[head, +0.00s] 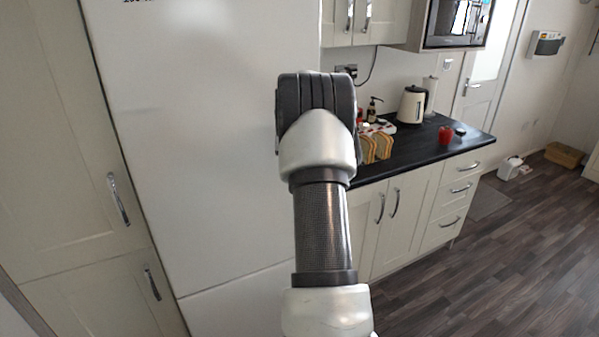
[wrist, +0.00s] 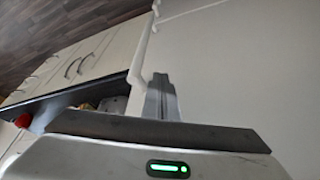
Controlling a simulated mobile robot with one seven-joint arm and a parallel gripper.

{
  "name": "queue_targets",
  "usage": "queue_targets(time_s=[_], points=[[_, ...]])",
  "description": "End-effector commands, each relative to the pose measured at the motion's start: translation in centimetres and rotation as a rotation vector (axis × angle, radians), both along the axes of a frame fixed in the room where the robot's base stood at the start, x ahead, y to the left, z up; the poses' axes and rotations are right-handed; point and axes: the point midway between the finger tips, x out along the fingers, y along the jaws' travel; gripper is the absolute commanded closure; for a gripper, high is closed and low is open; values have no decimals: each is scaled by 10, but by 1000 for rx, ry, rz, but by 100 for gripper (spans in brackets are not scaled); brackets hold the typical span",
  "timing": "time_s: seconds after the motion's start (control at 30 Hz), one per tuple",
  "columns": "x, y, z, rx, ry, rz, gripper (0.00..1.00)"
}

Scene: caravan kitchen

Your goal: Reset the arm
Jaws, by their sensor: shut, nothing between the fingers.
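My arm (head: 323,230) rises through the middle of the head view, in front of the tall white fridge and the counter. Its bent joint hides part of both. My gripper is not visible in the head view. In the wrist view my gripper (wrist: 160,80) shows as narrow grey fingers close together beyond the dark bar of its body. It is shut and empty. The white fridge front (wrist: 240,70) fills the right side of the wrist view. I cannot tell the gap between it and the fingers.
A microwave (head: 458,22) is above. Tall cabinets (head: 60,150) stand left of the fridge (head: 210,140). The floor (head: 520,260) at right is open.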

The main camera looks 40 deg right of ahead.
Motion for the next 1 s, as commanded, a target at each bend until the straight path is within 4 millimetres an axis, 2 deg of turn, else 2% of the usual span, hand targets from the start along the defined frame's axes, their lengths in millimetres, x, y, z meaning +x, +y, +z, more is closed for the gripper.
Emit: queue_targets(time_s=[0.2, 0.4, 0.6, 0.83, 0.93, 0.97, 1.0], points=[[-21, 5, 47, -1, 3, -1, 100], [-34, 7, 78, 1, 6, -2, 100], [-40, 9, 90, 2, 8, -3, 100], [-40, 10, 92, 3, 9, -1, 100], [-39, 27, 98, 12, 8, 16, 100], [-38, 36, 102, 17, 7, 27, 100], [-38, 55, 108, 28, 6, 45, 100]])
